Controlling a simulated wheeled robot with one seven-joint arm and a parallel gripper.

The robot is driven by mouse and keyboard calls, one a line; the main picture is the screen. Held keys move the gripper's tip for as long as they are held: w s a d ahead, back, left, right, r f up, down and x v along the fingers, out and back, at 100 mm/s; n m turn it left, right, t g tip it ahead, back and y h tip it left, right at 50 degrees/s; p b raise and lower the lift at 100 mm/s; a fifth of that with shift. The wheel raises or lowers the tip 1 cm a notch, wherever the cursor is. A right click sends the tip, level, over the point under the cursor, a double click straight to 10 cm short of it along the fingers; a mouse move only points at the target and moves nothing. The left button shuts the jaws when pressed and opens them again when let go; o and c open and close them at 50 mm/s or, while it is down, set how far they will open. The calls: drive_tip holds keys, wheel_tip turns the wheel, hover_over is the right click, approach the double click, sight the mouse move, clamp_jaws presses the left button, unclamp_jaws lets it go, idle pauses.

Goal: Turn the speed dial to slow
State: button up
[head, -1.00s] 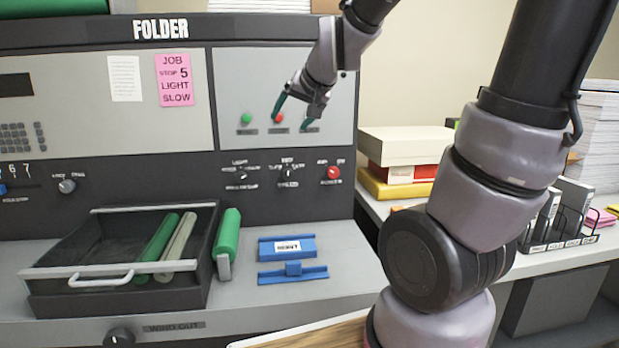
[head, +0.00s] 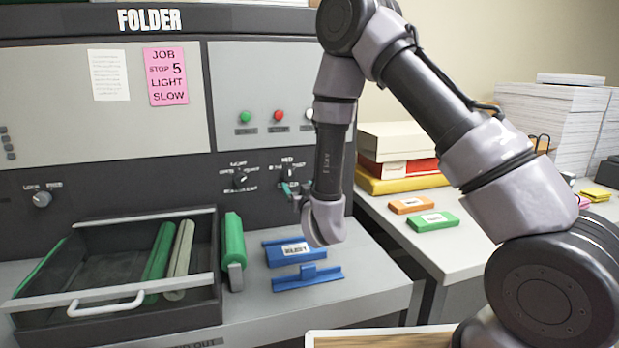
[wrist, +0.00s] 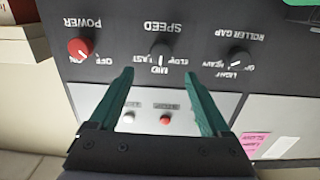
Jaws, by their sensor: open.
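The speed dial (wrist: 160,50) is a dark knob on the black panel, upside down in the wrist view. Its pale mark appears to point at MID, between the SLOW and FAST labels. My gripper (wrist: 161,76) is open, with its two teal fingers on either side of the dial's line and their tips just short of it. Nothing is between them. The pink job card (head: 166,77) reads LIGHT and SLOW.
The red power knob (wrist: 80,48) and the roller gap dial (wrist: 237,57) flank the speed dial. Button lights (head: 279,115) are above. Below are a blue block (head: 286,262), a green roller (head: 234,240) and an open tray (head: 85,309).

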sight(290, 177)
drive_tip(key=x, duration=1)
drive_tip(key=shift+w+a+f, duration=0.1)
drive_tip(key=shift+w+f, duration=0.05)
drive_tip(key=shift+f, duration=0.05)
clamp_jaws()
